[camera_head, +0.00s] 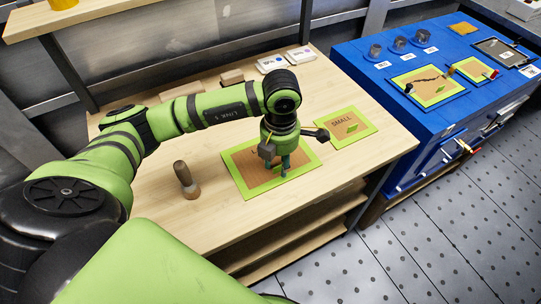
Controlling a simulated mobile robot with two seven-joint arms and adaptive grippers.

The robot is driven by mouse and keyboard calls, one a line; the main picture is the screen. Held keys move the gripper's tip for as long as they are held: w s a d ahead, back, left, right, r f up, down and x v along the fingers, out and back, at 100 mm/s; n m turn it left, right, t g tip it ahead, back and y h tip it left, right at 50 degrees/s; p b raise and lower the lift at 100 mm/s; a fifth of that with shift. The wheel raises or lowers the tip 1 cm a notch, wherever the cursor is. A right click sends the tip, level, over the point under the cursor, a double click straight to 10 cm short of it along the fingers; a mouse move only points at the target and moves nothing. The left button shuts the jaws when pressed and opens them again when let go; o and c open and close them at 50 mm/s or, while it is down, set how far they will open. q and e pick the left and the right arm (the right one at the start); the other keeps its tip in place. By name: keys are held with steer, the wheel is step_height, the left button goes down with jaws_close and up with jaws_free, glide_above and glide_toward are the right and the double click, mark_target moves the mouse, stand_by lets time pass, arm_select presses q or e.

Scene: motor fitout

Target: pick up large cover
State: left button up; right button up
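My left gripper (284,170) points down over the large brown mat with a green border (243,183) on the wooden table. Its fingertips are small and partly hidden by the gripper body. I cannot tell whether they are apart or closed on something. A small green patch shows at the fingertips, over the mat. I cannot clearly make out a large cover; the gripper and wrist hide part of the mat. A smaller mat marked SMALL (336,134) lies to the right with a green piece (352,128) on it. My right gripper is not in view.
A brown peg-like tool (185,179) stands left of the large mat. Wooden blocks (232,77) and white boxes (271,64) sit at the back. A blue workbench (420,120) with mats and dark round parts stands right. The table's front is clear.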

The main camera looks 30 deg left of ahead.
arm_select(q)
steer(key=shift+f, duration=0.3)
steer(key=shift+w, duration=0.1)
jaws_close()
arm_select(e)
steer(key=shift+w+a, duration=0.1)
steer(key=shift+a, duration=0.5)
